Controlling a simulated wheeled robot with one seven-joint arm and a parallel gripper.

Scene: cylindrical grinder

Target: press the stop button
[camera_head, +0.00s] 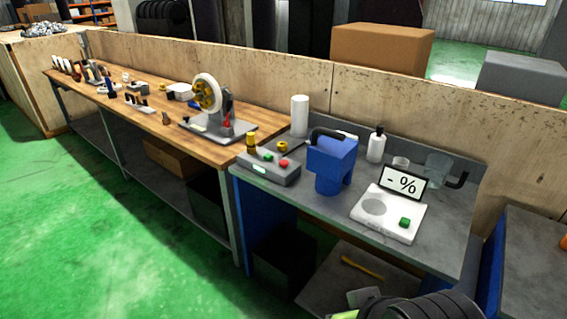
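A grey control box (262,171) sits at the front left corner of the grey bench top (345,205). On its top are a red button (284,163) at the right and a green button (268,157) to the left of it. I take the red one to be the stop button; no label is readable. A small light green display (259,169) is on its front. The red button is unobstructed from this view. My gripper is not recognisable in this view.
A blue jug-like object (331,166) stands close to the right of the box. A white scale (388,213), bottles and a cup are farther right. A wooden bench with a wheel machine (207,93) is at left. Green floor (110,245) in front is clear.

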